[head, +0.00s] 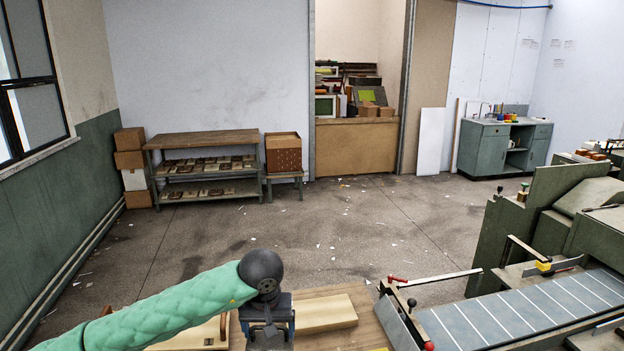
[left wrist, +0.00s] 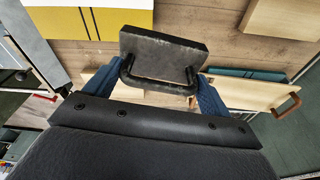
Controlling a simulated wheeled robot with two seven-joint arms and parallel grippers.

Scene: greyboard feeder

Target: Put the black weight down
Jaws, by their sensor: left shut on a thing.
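The black weight (left wrist: 165,50), a dark flat block with a bar handle, shows in the left wrist view. My left gripper (left wrist: 158,82) is shut on it at the handle, with a blue finger at each side. The weight is over the wooden tabletop (left wrist: 190,18); I cannot tell the gap below it. In the head view my left gripper (head: 266,325) is at the bottom, over the near table, and I cannot make out the weight there. My right gripper is in neither view.
A pale wooden block (head: 325,313) lies right of my left gripper. The wrist view shows a board with a brown handle (left wrist: 250,94), a teal item (left wrist: 248,74) and a yellow-and-white item (left wrist: 90,20) nearby. The feeder's slatted bed (head: 515,310) stands at right.

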